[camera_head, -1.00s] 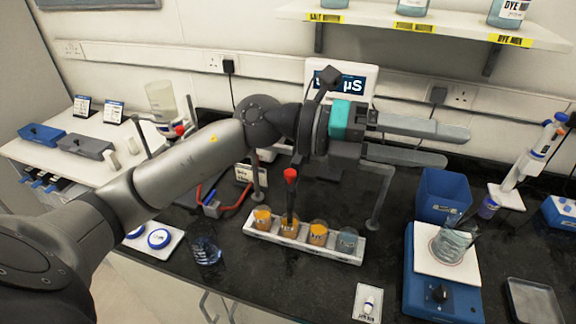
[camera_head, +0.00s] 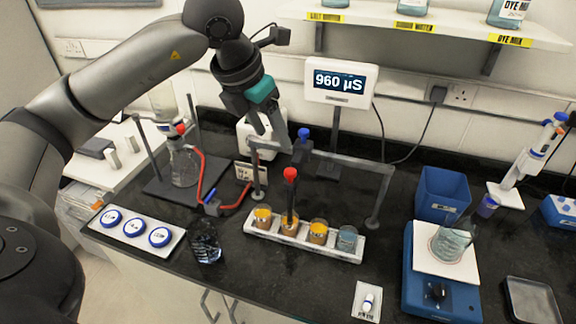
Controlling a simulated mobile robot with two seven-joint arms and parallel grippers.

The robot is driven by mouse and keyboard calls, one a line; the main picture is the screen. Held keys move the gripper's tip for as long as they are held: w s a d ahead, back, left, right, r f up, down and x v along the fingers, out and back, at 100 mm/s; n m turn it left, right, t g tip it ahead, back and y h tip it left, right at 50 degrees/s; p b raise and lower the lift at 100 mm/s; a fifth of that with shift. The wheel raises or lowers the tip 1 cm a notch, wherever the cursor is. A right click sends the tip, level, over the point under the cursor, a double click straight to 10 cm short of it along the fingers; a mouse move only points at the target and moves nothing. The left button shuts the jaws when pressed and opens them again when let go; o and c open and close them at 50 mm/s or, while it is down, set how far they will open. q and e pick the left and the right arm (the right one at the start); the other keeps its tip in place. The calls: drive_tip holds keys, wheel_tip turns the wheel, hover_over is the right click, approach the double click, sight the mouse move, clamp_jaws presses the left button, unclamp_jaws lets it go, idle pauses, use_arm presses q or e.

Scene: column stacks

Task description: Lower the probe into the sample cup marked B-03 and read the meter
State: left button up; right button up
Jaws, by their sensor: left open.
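The probe (camera_head: 291,195), dark with a red top, hangs upright from a grey stand arm (camera_head: 345,161). Its lower end appears inside the second cup from the left (camera_head: 289,228); the tip's depth is hidden. Several cups stand in a row in a white rack (camera_head: 262,233), amber in the left ones and blue-grey at the right end (camera_head: 347,239). Their labels are too small to read, so I cannot tell which is B-03. The meter (camera_head: 341,83) reads 960 µS. My left gripper (camera_head: 267,143) is open and empty, behind the rack and left of the stand's blue knob (camera_head: 304,134). My right gripper is not in view.
A flask (camera_head: 184,164) with red tubing stands left. A tray with blue-rimmed lids (camera_head: 135,229) and a dark glass (camera_head: 206,242) are at front left. A blue stirrer (camera_head: 437,290) with a beaker (camera_head: 452,244) and a blue bin (camera_head: 441,194) are right.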

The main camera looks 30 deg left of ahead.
sight(290, 171)
use_arm(q)
drive_tip(key=p+x, duration=0.1)
drive_tip(key=x, duration=1.1)
drive_tip(key=shift+w+d+f, duration=0.1)
drive_tip(key=shift+w+f, duration=0.05)
drive_tip(key=shift+f, duration=0.1)
clamp_jaws()
idle(0.8)
